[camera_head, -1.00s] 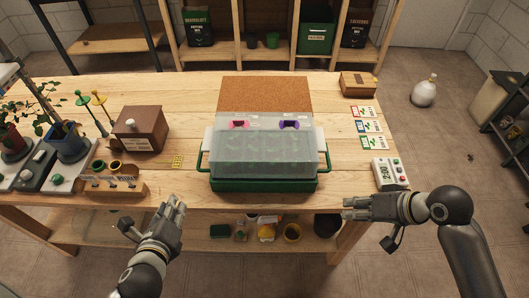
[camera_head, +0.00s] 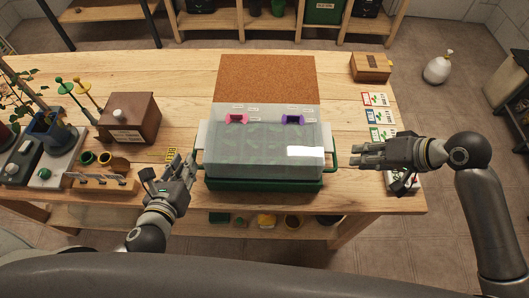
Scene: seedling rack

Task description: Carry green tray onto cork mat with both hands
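The green tray (camera_head: 265,183) stands on the near middle of the wooden table under a clear, boxy cover (camera_head: 262,150). It has a green loop handle at each end. The cork mat (camera_head: 266,79) lies flat directly behind it, its near part hidden by the cover. My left gripper (camera_head: 182,158) is open, just left of the tray's left handle; whether they touch is unclear. My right gripper (camera_head: 353,157) is open and empty, a little right of the right handle (camera_head: 333,162), fingers pointing left at it.
A brown box (camera_head: 128,117), a small wooden holder (camera_head: 103,180) and potted plants stand on the left. Seed cards (camera_head: 378,116) and a small wooden box (camera_head: 370,67) lie on the right. A white device is partly hidden under my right gripper. Table beside the mat is clear.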

